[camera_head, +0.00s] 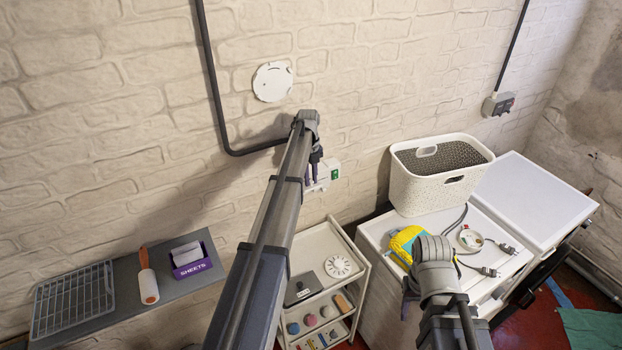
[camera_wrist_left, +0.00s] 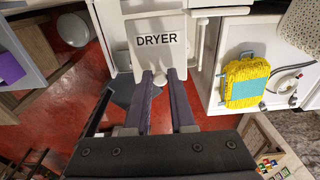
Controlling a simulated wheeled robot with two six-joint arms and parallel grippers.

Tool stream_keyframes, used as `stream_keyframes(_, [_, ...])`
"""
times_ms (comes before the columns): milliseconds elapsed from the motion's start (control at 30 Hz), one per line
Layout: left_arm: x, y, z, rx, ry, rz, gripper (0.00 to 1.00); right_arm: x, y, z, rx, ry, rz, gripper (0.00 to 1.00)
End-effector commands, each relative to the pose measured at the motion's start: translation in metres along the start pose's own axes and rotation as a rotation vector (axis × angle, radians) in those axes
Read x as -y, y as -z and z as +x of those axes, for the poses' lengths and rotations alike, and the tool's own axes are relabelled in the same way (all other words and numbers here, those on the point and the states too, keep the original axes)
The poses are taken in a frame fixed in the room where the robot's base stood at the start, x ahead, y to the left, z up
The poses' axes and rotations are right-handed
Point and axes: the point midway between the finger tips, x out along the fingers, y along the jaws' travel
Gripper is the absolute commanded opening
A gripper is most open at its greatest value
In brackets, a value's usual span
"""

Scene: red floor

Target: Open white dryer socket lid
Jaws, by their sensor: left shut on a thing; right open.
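The white dryer socket (camera_head: 324,184) is on the brick wall, partly hidden behind my left arm and gripper. In the left wrist view, its white lid (camera_wrist_left: 157,22) carries the word DRYER. My left gripper (camera_head: 314,178) is at the socket. In the left wrist view, its purple fingers (camera_wrist_left: 162,78) are close together at the lid's lower edge, shut on a small white part there. How far the lid is tilted cannot be told. My right gripper (camera_head: 408,298) is open, low in front of the white cabinet and mostly hidden by its own wrist.
A white basket (camera_head: 425,190), yellow sponge-like item (camera_head: 402,243) and loose plugs are on white appliances at right. A white trolley (camera_head: 352,268) stands below the socket. A grey shelf (camera_head: 195,282) with a purple SHEETS box (camera_head: 190,262) is at left. A dark conduit runs down the wall.

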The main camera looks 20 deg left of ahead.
Motion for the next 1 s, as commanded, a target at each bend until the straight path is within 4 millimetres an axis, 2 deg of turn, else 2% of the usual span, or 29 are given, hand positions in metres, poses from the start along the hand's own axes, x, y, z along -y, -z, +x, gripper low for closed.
stream_keyframes(200, [-0.001,0.000,0.000,0.000,-0.001,0.000,0.00,0.000,0.000,0.000,0.000,0.000,0.000,0.50])
stream_keyframes(233, [-0.001,0.000,0.000,0.000,-0.001,0.000,0.25,0.000,0.000,0.000,0.000,0.000,0.000,0.50])
stream_keyframes(500, [0.000,0.000,0.000,0.001,-0.001,0.000,0.52,0.000,0.000,0.000,0.000,0.000,0.000,0.50])
stream_keyframes(800, [-0.001,0.003,0.003,0.024,-0.001,0.000,0.52,0.000,0.000,0.003,0.000,0.000,0.000,0.50])
stream_keyframes(933, [-0.003,0.011,0.013,0.117,-0.001,0.001,0.52,0.001,0.001,0.011,0.000,0.000,0.000,0.50])
stream_keyframes(1000, [-0.004,0.015,0.023,0.201,-0.002,0.003,0.52,0.002,0.001,0.022,0.000,0.000,0.000,0.50])
